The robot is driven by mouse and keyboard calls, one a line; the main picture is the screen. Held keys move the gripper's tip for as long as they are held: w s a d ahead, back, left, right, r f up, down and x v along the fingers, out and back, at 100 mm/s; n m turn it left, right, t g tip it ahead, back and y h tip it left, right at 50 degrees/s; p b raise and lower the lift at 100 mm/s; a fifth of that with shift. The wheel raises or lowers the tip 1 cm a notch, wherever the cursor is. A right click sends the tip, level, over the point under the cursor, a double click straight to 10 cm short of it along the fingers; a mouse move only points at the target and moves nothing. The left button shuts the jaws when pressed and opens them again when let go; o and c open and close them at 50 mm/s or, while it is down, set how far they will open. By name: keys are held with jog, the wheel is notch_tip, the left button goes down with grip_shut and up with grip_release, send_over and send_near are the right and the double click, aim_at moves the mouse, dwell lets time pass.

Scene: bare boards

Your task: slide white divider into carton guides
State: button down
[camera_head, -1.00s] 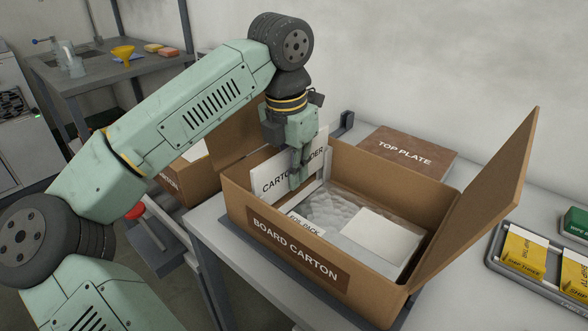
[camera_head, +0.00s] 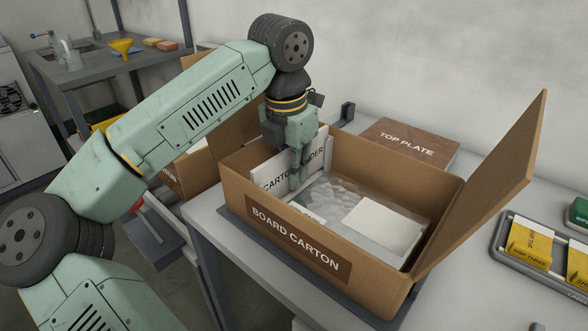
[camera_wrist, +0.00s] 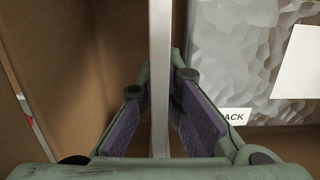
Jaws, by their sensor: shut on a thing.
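The white carton divider (camera_head: 271,179) stands upright inside the open board carton (camera_head: 255,205), near its left end. Its upper part shows above the front wall; its lower edge is hidden. My gripper (camera_head: 298,176) is shut on the divider, with fingers over its printed face. In the wrist view, my gripper (camera_wrist: 160,105) has one finger pad on each side of the divider (camera_wrist: 159,60), seen edge-on as a pale strip. I cannot tell whether the divider's edges sit in the guides.
A foil pack (camera_head: 335,190) and a white sheet (camera_head: 383,226) lie in the carton, right of the divider. The carton's right flap (camera_head: 490,185) stands open. The top plate (camera_head: 409,142) lies behind; a tray (camera_head: 497,245) with yellow packs is at right.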

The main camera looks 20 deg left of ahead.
aim_at(290, 148)
jog(key=shift+f+b, duration=0.65)
jog(key=shift+f, duration=0.3)
jog(key=c, duration=1.7)
grip_release()
jog(key=shift+r, duration=0.1)
jog(key=r, duration=0.4)
jog(key=s+r, duration=0.1)
jog(key=r, duration=0.6)
jog(key=shift+s+a+r, duration=0.2)
jog(key=shift+a+r, duration=0.05)
jog(key=shift+r, duration=0.15)
